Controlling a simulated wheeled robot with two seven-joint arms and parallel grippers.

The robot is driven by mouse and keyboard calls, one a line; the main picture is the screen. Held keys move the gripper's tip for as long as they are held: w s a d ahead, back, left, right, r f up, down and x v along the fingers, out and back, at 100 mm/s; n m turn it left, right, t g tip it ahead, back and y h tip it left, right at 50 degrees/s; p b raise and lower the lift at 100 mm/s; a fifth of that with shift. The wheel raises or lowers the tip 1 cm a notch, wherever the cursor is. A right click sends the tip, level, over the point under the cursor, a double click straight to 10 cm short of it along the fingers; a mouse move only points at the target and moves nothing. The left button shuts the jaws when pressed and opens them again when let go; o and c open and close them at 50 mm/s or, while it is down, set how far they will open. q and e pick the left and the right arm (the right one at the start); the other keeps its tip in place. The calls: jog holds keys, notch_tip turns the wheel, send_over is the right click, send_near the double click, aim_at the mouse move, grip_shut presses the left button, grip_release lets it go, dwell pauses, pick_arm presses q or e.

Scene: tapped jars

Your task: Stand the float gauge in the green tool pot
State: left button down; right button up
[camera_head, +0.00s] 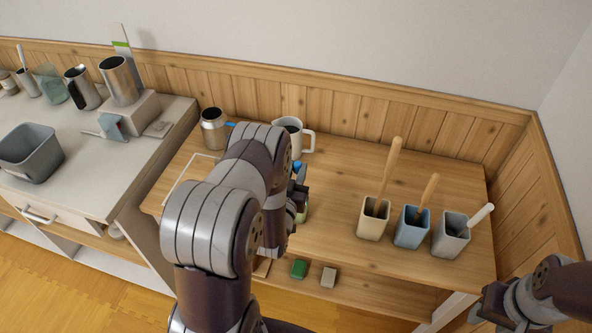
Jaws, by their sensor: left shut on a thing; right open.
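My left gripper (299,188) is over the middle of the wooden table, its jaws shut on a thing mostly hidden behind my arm. A small blue part (297,167) shows at the jaws; I cannot tell whether it belongs to the float gauge. A pale green pot-like thing (303,213) shows just below the gripper, mostly hidden by my arm; it may be the green tool pot. I cannot tell whether the held thing is inside it or above it. My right gripper (490,304) is open and empty at the lower right, off the table's front edge.
Cream (372,225), blue (411,234) and grey (450,240) pots, each with a tool, stand at the table's right. A white mug (289,124) and a steel jar (214,131) stand at the back. A grey bin (30,155) and several vessels are on the left counter.

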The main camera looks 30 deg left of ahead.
pick_arm(q)
jog(key=shift+f, duration=0.3)
pick_arm(e)
jog(key=shift+f, duration=0.3)
pick_arm(q)
jog(key=shift+f+b, duration=0.65)
jog(key=shift+b, duration=0.05)
pick_arm(e)
jog(key=shift+f, duration=0.6)
pick_arm(q)
jog(key=c, duration=0.9)
grip_release()
jog(key=shift+r, duration=0.1)
pick_arm(e)
jog(key=shift+r, duration=0.15)
pick_arm(q)
jog(key=shift+o, duration=0.2)
